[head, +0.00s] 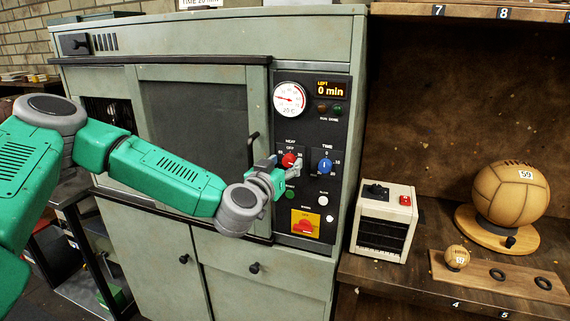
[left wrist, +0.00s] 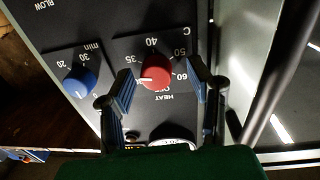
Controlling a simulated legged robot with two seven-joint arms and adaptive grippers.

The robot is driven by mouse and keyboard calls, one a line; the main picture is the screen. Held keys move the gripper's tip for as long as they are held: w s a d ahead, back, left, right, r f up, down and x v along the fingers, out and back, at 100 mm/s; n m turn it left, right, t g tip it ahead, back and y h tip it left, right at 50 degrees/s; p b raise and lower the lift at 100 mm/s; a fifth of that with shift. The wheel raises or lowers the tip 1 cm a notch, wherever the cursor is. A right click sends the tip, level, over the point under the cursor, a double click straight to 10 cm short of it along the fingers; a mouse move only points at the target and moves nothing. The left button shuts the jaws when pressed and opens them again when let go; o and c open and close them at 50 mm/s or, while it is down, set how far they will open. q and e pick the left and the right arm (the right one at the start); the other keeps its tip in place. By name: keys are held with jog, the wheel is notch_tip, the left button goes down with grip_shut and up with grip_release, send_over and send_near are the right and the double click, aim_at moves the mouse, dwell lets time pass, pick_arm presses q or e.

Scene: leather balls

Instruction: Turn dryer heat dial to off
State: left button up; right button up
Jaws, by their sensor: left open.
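The red heat dial (head: 289,160) is on the black control panel (head: 312,258) of the green-grey dryer (head: 220,36). It also shows in the left wrist view (left wrist: 157,69), upside down, with OFF and 40, 50, 60 printed around it. Its white mark points left and slightly down there, to one side of OFF. My left gripper (head: 283,168) is at the dial. Its open blue-padded fingers (left wrist: 160,73) stand on either side of the dial; I cannot tell whether they touch it. The left finger hides part of the scale. My right gripper is not in view.
The blue time dial (head: 325,166) is close to the right of the heat dial. A round gauge (head: 289,99) and a display reading 0 min (head: 330,89) are above, a red switch on yellow (head: 304,224) below. The door handle (head: 251,150) stands out left.

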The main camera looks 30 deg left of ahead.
pick_arm(q)
jog(key=shift+d, duration=0.1)
grip_shut()
jog(key=shift+d, duration=0.1)
jog(key=shift+n, duration=0.3)
jog(key=n+b, duration=0.3)
jog(key=n, duration=0.1)
jog(key=shift+n, duration=0.3)
jog(key=n+b, duration=0.3)
jog(key=n, duration=0.1)
jog(key=shift+f+n+b, duration=0.1)
jog(key=shift+n+b, duration=0.2)
jog(key=shift+n, duration=0.1)
jog(key=n+y+b, duration=0.1)
jog(key=n+b, duration=0.3)
jog(key=n, duration=0.1)
jog(key=shift+f+n+t, duration=0.1)
jog(key=shift+n+t, duration=0.2)
jog(key=shift+n+b, duration=1.9)
jog(key=shift+n, duration=0.6)
jog(key=shift+f, duration=0.1)
